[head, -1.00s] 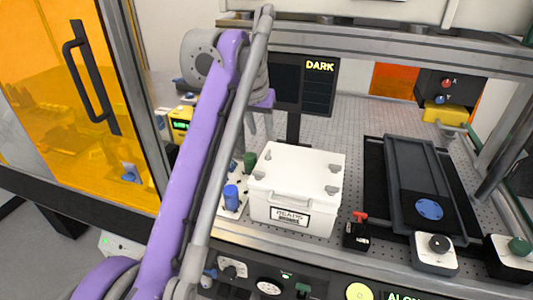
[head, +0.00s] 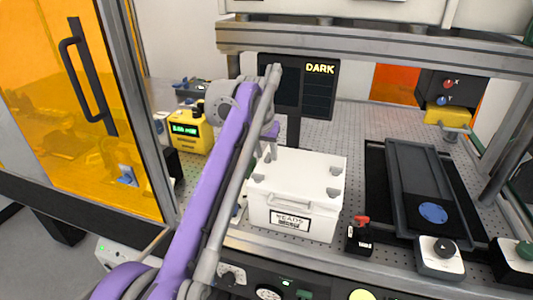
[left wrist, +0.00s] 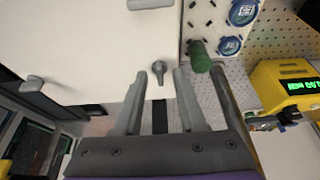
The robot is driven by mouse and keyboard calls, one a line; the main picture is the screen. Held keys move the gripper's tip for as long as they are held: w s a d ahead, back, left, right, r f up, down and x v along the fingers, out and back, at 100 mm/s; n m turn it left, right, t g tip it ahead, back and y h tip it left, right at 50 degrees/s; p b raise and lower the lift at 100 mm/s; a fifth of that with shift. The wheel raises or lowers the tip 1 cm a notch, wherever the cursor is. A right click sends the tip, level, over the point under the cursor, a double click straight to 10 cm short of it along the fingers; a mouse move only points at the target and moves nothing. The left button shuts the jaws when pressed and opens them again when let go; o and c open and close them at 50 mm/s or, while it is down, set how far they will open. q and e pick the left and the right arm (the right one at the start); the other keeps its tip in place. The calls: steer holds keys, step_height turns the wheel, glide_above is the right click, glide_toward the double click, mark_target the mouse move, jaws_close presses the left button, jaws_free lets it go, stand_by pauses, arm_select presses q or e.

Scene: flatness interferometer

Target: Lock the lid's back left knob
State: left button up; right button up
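The white box's lid (head: 300,168) carries grey knobs near its corners. My left gripper (head: 269,154) is over the back left corner of the lid, fingers pointing down. In the left wrist view the back left knob (left wrist: 158,70) is a small grey lever, lying between and just ahead of the open fingertips (left wrist: 161,80). I see no contact with it. In the head view the gripper largely hides this knob. The front left knob (head: 259,178), front right knob (head: 333,193) and back right knob (head: 336,169) show clearly. My right gripper is not in view.
A green knob (left wrist: 200,57) and blue caps (left wrist: 243,12) stand close beside the box's left side. A yellow device (head: 190,131) is further left. A dark monitor (head: 303,85) stands behind the box, and a black stage (head: 415,180) lies to its right.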

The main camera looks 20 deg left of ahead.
arm_select(q)
jaws_close()
